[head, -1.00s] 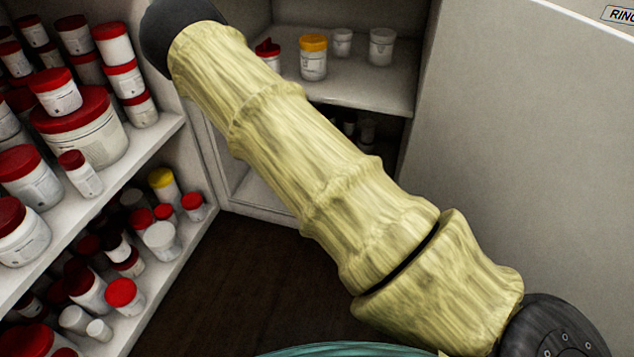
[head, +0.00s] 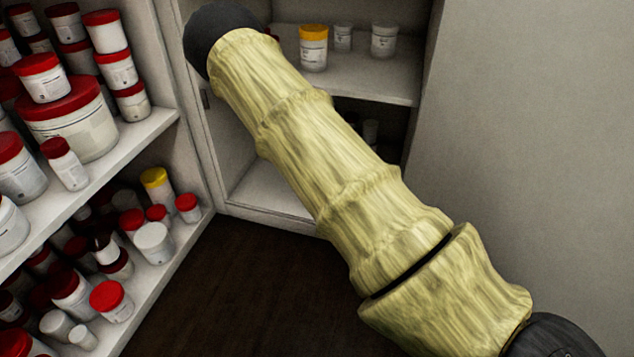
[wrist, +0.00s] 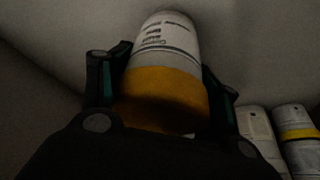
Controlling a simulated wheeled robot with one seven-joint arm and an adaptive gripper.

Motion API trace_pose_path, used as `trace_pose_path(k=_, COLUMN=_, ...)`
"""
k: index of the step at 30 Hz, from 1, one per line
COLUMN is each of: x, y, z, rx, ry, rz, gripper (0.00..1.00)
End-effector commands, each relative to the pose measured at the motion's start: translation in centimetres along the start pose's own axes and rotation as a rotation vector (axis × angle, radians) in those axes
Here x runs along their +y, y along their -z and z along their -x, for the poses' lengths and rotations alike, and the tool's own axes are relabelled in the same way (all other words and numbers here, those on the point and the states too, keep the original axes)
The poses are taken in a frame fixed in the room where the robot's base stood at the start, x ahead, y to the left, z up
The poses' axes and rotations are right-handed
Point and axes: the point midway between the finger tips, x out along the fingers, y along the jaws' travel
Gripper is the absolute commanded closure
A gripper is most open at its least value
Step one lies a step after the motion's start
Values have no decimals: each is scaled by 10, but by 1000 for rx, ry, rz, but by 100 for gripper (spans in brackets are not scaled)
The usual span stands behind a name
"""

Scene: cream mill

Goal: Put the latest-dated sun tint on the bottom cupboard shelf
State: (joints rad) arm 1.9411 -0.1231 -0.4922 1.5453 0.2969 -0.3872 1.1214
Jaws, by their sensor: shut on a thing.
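In the wrist view my gripper (wrist: 166,92) is shut on a white jar with an orange-yellow lid (wrist: 162,90). Dark printed text shows on the jar, too small to read. The jar's lid end faces the camera. In the head view my arm hides the gripper and the held jar. The cupboard (head: 265,201) stands open at the back. Its upper shelf (head: 370,86) holds an orange-lidded jar (head: 313,50) and two pale small pots (head: 384,42). The bottom compartment is partly hidden by my arm, with dim small containers at its right. No dates are legible.
A shelf unit (head: 150,130) on the left is crowded with red-lidded white jars and one yellow-lidded jar (head: 156,187). A plain pale panel (head: 530,160) stands right of the cupboard. Dark floor (head: 230,290) is clear in front. Two white containers (wrist: 262,135) show at lower right in the wrist view.

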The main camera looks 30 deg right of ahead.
Motion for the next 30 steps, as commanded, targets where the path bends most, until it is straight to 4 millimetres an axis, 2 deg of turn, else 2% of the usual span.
trace_pose_path(k=1, x=0, y=-3, z=-9, rx=0, ry=1, rz=0, gripper=69)
trace_pose_path(k=3, x=0, y=-5, z=-12, rx=0, ry=1, rz=0, gripper=69)
trace_pose_path(k=12, x=0, y=-5, z=-11, rx=0, ry=1, rz=0, gripper=69)
trace_pose_path(k=13, x=0, y=-5, z=-12, rx=0, ry=0, rz=0, gripper=36)
trace_pose_path(k=17, x=0, y=-5, z=-12, rx=0, ry=0, rz=0, gripper=13)
trace_pose_path(k=18, x=0, y=-5, z=-12, rx=0, ry=0, rz=0, gripper=10)
trace_pose_path(k=30, x=0, y=-5, z=-10, rx=0, ry=1, rz=0, gripper=10)
